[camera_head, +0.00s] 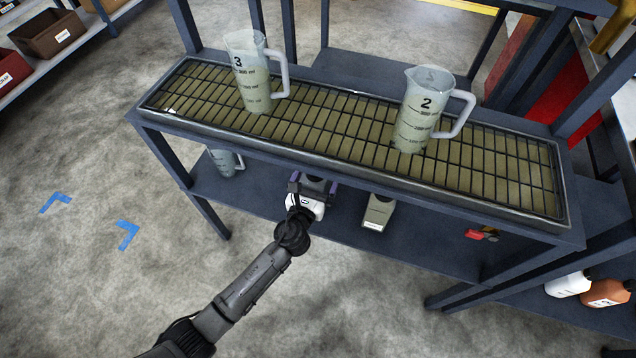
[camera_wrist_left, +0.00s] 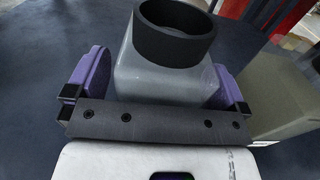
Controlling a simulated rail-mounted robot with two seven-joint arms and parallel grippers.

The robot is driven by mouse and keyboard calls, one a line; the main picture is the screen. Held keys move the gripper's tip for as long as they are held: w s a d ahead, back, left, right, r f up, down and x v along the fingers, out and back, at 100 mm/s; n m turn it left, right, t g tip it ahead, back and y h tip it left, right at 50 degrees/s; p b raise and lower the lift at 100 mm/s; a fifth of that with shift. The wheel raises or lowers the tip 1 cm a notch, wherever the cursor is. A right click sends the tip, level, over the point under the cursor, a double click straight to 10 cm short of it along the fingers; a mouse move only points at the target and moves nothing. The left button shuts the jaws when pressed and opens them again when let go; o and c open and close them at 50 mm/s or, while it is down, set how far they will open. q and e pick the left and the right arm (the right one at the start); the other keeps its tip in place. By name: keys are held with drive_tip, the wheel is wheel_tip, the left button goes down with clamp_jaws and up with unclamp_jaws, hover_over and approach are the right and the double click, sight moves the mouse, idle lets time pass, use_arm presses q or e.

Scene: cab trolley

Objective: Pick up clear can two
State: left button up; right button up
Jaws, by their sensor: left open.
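My left gripper (camera_head: 313,187) reaches over the lower shelf of the trolley. I cannot tell whether either pad touches the can. No number shows on it, and the gripper hides most of it in the head view. A second, beige-grey can (camera_head: 378,212) with a white label stands to the right on the same shelf; it also shows in the wrist view (camera_wrist_left: 268,105). My right gripper is not in view.
Clear jugs marked 3 (camera_head: 256,85) and 2 (camera_head: 415,120) stand on the upper rack (camera_head: 330,115), above my gripper. Another jug (camera_head: 225,162) is at the lower shelf's left. A red item (camera_head: 474,235) lies right. The lower shelf's front (camera_head: 330,225) is clear.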

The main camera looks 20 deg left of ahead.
sight(312, 180)
use_arm(q)
drive_tip(key=shift+c, duration=0.3)
drive_tip(key=c, duration=1.3)
drive_tip(key=shift+r, duration=0.1)
wheel_tip(312, 180, up, 4)
drive_tip(key=p, duration=0.3)
drive_tip(key=shift+f, duration=0.25)
drive_tip(key=shift+s+r+p, duration=0.15)
drive_tip(key=shift+s+p, duration=0.15)
drive_tip(key=shift+p, duration=0.25)
drive_tip(key=s+p, duration=0.1)
drive_tip(key=s, duration=0.4)
drive_tip(key=s+p, duration=0.1)
drive_tip(key=s, duration=0.5)
drive_tip(key=s+p, duration=0.1)
drive_tip(key=s, duration=0.5)
drive_tip(key=shift+s+d, duration=0.2)
drive_tip(key=shift+d, duration=0.05)
drive_tip(key=shift+p, duration=0.4)
